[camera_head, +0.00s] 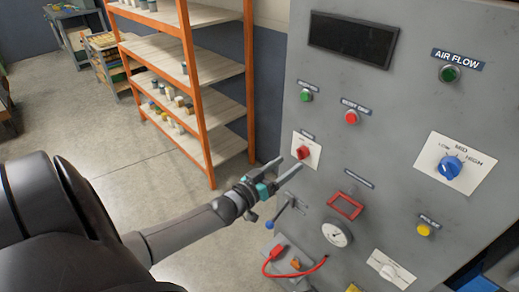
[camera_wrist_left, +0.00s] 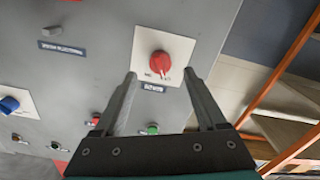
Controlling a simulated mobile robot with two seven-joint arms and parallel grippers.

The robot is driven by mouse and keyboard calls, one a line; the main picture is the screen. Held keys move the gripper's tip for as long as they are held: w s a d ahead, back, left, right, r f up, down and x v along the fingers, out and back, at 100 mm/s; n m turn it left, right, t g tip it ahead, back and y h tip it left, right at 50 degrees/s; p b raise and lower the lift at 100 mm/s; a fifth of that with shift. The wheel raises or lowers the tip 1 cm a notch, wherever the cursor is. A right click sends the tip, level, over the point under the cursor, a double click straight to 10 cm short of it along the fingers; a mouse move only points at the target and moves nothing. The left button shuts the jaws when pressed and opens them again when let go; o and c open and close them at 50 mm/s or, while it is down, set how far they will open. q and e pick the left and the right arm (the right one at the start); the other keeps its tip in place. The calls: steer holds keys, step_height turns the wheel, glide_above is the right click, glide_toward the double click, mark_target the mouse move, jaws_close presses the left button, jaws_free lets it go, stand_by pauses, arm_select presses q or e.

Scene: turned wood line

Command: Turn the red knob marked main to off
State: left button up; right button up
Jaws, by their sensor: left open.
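The red knob (camera_head: 304,152) sits on a white plate on the grey panel, at the panel's left side. The small label at its plate is too small to read in the head view. My left gripper (camera_head: 288,165) is open, its fingers pointing at the panel just beside and below the knob in that view. In the left wrist view, which shows the panel upside down, the red knob (camera_wrist_left: 160,65) lies ahead, between the directions of the two fingertips (camera_wrist_left: 159,74). Nothing is between the fingers; whether they touch the panel cannot be told. My right gripper is out of view.
Around the knob are a red button (camera_head: 351,117), a green button (camera_head: 306,95), a red frame (camera_head: 345,206), a gauge (camera_head: 337,233) and a lever (camera_head: 280,212). A blue knob (camera_head: 450,167) is further right. An orange shelf (camera_head: 197,95) stands left of the panel.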

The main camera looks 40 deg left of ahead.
arm_select(q)
steer(key=s, duration=1)
steer(key=shift+a, duration=0.4)
steer(key=shift+w, duration=0.1)
steer(key=s+d+f+g+y+b, duration=0.1)
steer(key=s+f+g+b, duration=0.25)
steer(key=f, duration=0.75)
steer(key=s+f+m+g+b, duration=0.15)
steer(key=s+f, duration=0.25)
steer(key=f, duration=0.8)
steer(key=s+d+f+g+y+b, duration=0.1)
steer(key=s+f+g+b, duration=0.25)
steer(key=f, duration=0.75)
steer(key=s+d+f+m+g+b, duration=0.2)
steer(key=s+d+f+g, duration=0.2)
steer(key=s+f, duration=0.6)
steer(key=s+d+f+m+g+b, duration=0.2)
steer(key=s+d+f+g+b, duration=0.1)
steer(key=s+d+f, duration=0.5)
steer(key=s+f+g, duration=0.1)
steer(key=s+f, duration=0.2)
steer(key=s, duration=0.1)
steer(key=shift+s+b, duration=0.25)
steer(key=shift+b, duration=0.1)
